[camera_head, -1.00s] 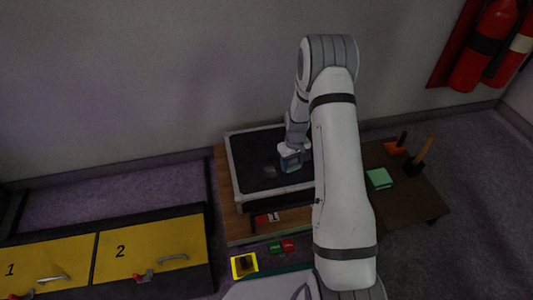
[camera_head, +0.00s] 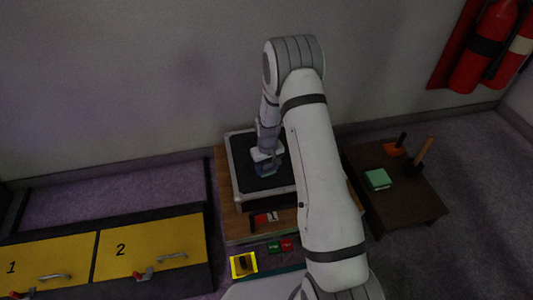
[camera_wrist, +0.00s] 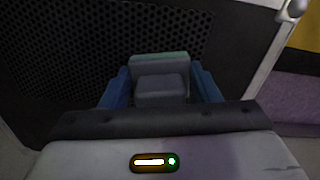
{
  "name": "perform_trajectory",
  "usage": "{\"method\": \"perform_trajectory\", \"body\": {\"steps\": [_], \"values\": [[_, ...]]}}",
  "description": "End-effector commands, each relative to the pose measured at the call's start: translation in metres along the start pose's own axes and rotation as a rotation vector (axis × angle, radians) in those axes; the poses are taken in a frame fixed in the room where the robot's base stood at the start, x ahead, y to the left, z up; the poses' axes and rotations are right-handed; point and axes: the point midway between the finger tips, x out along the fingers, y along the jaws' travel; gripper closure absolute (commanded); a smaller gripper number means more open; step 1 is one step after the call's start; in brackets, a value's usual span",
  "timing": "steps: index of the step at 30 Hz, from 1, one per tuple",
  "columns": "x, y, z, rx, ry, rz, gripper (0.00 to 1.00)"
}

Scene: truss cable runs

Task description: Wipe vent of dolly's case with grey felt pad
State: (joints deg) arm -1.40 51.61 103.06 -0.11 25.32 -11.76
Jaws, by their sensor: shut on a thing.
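The dolly's case (camera_head: 232,172) is a black box with a pale metal rim, lying on a wooden board (camera_head: 236,226) by the wall. Its top is a dark vent, and the wrist view shows that vent (camera_wrist: 55,45) as a black perforated panel. My gripper (camera_head: 266,168) is over the left-middle part of the vent. In the wrist view my gripper (camera_wrist: 162,85) has blue fingers shut on a grey block with a greenish edge, which looks like the grey felt pad (camera_wrist: 160,68). The pad's underside is hidden, so I cannot tell whether it touches the vent.
A dark low table (camera_head: 400,200) at right holds a green block (camera_head: 378,179), an orange-based tool (camera_head: 396,148) and a wooden-handled brush (camera_head: 420,158). Yellow drawers (camera_head: 155,250) stand at left. Fire extinguishers (camera_head: 485,45) hang at upper right.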

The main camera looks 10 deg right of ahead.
Motion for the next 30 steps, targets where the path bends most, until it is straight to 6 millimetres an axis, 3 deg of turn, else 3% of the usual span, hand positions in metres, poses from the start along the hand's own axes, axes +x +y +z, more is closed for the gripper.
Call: {"method": "perform_trajectory", "body": {"steps": [5, 9, 30], "values": [[0.000, -0.013, -0.003, 0.005, 0.000, 0.000, 0.62], [-0.025, -0.013, -0.003, 0.008, 0.002, 0.000, 0.62], [-0.080, -0.011, -0.002, 0.012, 0.000, 0.000, 0.62]]}}
